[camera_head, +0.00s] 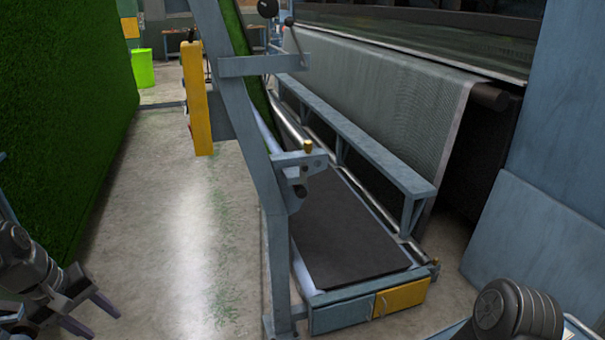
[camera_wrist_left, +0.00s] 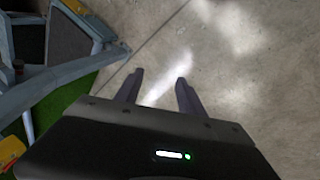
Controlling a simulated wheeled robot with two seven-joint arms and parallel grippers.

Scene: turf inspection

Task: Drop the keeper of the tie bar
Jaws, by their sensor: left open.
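A grey steel post (camera_head: 252,160) stands mid-view with an upper bracket (camera_head: 262,65) and a lower bracket (camera_head: 299,158). The lower bracket carries a small brass-coloured knob (camera_head: 308,146). A lever with a black ball end (camera_head: 268,8) stands above the upper bracket. I cannot tell for sure which part is the tie bar's keeper. My left gripper (camera_head: 105,322) is low at the left, open and empty, well apart from the post. In the left wrist view its two fingers (camera_wrist_left: 160,82) are spread over bare floor. My right gripper is not in view.
A dark-topped platform (camera_head: 345,235) with a yellow front panel (camera_head: 400,298) lies right of the post. A long rail (camera_head: 360,150) and a grey fabric roll stand behind it. A green turf wall (camera_head: 60,110) is at the left.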

